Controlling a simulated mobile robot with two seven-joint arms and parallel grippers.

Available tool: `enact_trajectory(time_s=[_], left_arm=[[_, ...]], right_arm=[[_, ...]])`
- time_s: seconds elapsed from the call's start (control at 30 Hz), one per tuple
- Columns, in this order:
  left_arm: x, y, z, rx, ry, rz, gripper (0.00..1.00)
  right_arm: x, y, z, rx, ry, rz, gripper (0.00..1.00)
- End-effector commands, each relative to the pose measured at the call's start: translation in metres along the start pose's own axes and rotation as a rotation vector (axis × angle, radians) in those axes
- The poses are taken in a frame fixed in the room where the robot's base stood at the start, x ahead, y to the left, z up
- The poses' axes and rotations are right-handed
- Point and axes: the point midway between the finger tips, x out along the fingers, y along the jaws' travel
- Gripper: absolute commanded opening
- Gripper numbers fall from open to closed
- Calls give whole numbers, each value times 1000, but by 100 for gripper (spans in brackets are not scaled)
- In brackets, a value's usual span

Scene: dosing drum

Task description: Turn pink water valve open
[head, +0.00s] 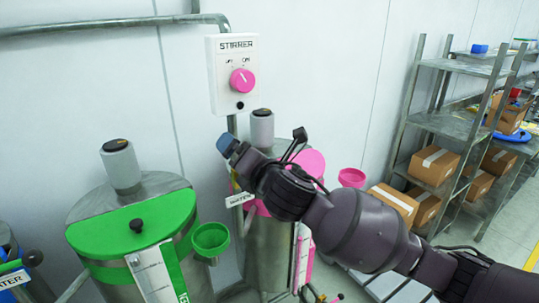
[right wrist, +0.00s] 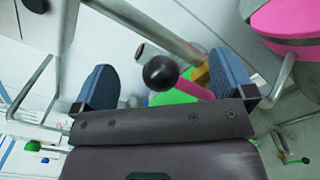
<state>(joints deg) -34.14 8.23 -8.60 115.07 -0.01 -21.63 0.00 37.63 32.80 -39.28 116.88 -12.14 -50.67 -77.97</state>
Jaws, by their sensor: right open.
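The pink water valve shows in the right wrist view as a pink lever (right wrist: 195,89) with a round black knob (right wrist: 160,73). My right gripper (right wrist: 165,83) is open, with its two blue-padded fingers on either side of the knob and clear gaps to it. In the head view my right gripper (head: 228,146) is beside the steel drum (head: 268,240) with the pink lid (head: 310,163), above its WATER label (head: 239,199). The valve is largely hidden behind my arm there. My left gripper is out of view.
A STIRRER panel (head: 216,75) with a pink knob (head: 243,82) is on the wall above. A green-lidded drum (head: 165,222) with a green funnel (head: 210,239) stands to the left. A pink funnel (head: 352,177) and shelves with cardboard boxes (head: 434,166) are to the right.

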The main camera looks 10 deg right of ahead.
Motion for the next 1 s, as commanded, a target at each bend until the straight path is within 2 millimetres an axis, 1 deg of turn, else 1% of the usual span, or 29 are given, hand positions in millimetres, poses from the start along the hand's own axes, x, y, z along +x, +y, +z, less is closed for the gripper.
enact_trajectory(time_s=[0.13, 0.37, 0.8, 1.0], left_arm=[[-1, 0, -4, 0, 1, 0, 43], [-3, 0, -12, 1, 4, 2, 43], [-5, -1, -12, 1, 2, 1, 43], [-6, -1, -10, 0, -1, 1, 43]], right_arm=[[-7, 0, 0, 0, 0, -1, 100], [-30, 0, 1, 1, 1, 0, 100], [-72, 0, 0, 0, 0, 0, 100], [-87, 0, 0, 0, -1, 0, 100]])
